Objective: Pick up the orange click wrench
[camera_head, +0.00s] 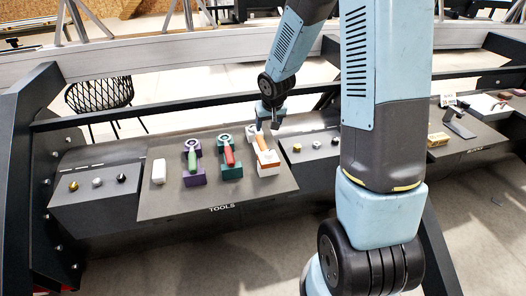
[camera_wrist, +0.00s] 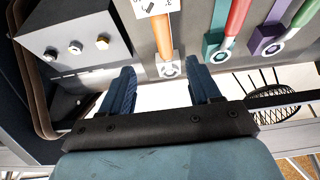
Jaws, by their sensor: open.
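The orange click wrench (camera_head: 261,144) lies in a white holder (camera_head: 268,168) at the right end of the tools panel. In the wrist view, the orange handle (camera_wrist: 163,36) and the pale round head (camera_wrist: 170,68) show between and beyond my fingertips. My gripper (camera_head: 267,124) is over the head end of the wrench in the head view, partly hiding it. In the wrist view my gripper (camera_wrist: 162,82) is open, with one finger on each side of the wrench's line and nothing held. I cannot tell its exact height above the wrench.
A red wrench (camera_head: 228,154) in a teal holder and a green wrench (camera_head: 192,160) in a purple holder lie left of it. A white block (camera_head: 158,171) is further left. Knob panels (camera_head: 95,184) flank the tools panel (camera_head: 230,198). A dark rail (camera_head: 190,105) runs behind.

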